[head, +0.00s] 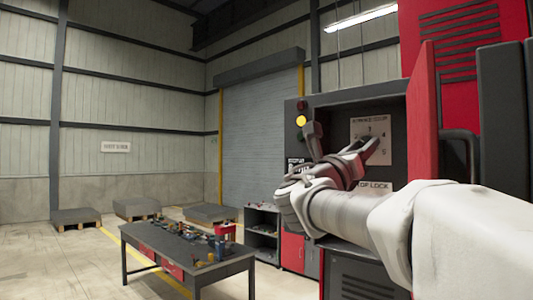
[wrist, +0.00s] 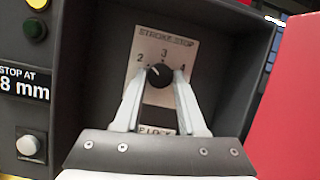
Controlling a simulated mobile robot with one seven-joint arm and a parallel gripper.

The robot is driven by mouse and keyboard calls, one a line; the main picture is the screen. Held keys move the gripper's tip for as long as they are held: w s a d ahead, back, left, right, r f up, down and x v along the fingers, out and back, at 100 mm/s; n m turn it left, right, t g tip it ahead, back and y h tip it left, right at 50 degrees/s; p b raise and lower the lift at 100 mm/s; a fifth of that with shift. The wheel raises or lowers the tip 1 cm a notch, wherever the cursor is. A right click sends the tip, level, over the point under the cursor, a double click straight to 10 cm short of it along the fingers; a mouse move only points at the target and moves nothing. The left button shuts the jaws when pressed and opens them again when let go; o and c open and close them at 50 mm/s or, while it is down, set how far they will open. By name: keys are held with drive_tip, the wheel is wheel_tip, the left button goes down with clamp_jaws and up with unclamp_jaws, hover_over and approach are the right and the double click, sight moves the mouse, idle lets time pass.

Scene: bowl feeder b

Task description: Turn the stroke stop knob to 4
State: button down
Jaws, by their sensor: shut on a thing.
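The stroke stop knob (wrist: 159,75) is a round black dial on a white plate (wrist: 165,42) marked STROKE STOP, with 2, 3 and 4 around it. A small pale mark shows on the knob's upper left, seemingly between 2 and 3, but it is too small to read surely. My gripper (wrist: 159,80) is shut on the knob, one pale finger on each side. In the head view my gripper (head: 372,149) reaches into the recess over the plate (head: 371,128), and the knob is hard to make out there.
The recess (wrist: 85,75) has dark walls around my gripper. A red door (head: 422,115) stands open at its right. A LOCK label (head: 375,186) is below. Lamps and a white button (wrist: 28,146) are on the left panel. A workbench (head: 185,248) stands further left.

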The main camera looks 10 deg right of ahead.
drive_tip(key=m+g+b, duration=0.1)
drive_tip(key=m+g, duration=0.1)
drive_tip(key=m, duration=0.3)
drive_tip(key=m+g+h+b, duration=0.1)
drive_tip(key=m+g, duration=0.1)
drive_tip(key=m, duration=0.3)
drive_tip(key=m+g+h+b, duration=0.1)
drive_tip(key=m+g, duration=0.2)
drive_tip(key=m, duration=0.1)
drive_tip(key=shift+w+a+r+m, duration=0.2)
drive_tip(key=shift+w+m, duration=0.05)
drive_tip(key=shift+m, duration=0.15)
drive_tip(key=m, duration=0.2)
drive_tip(key=m+g+y+p, duration=0.1)
drive_tip(key=m, duration=0.1)
drive_tip(key=m+g, duration=0.1)
drive_tip(key=m, duration=0.1)
drive_tip(key=shift+r+m+y+p, duration=0.3)
drive_tip(key=shift+m+y+p, duration=0.1)
drive_tip(key=m+y+p, duration=0.1)
drive_tip(key=m+y, duration=0.1)
drive_tip(key=m, duration=0.2)
drive_tip(key=shift+m, duration=0.4)
drive_tip(key=shift+c, duration=2.4)
unclamp_jaws()
